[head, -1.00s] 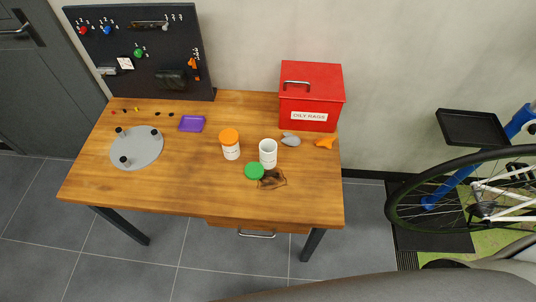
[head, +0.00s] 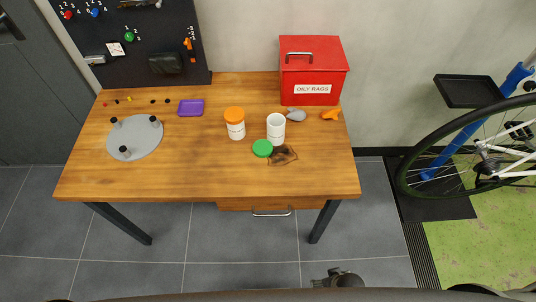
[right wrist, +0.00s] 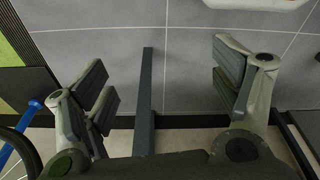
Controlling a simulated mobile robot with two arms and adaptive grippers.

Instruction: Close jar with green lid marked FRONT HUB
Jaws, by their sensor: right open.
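The green lid (head: 262,148) lies on the wooden table (head: 200,178), just left of and in front of an open white jar (head: 276,130). The jar stands upright with no lid on it; its label is too small to read. A second white jar (head: 236,131) with an orange lid (head: 234,114) stands to its left. My right gripper (right wrist: 160,90) is open and empty in the right wrist view, with the grey tiled floor and a table leg behind it. A dark part of it shows at the bottom of the head view. My left gripper is not in view.
A crumpled brown cloth (head: 283,155) lies beside the green lid. A red OILY RAGS box (head: 312,72) stands at the back right. A grey disc (head: 135,138) and purple tray (head: 191,108) are at left. The table's front is clear. A bicycle (head: 480,150) stands at right.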

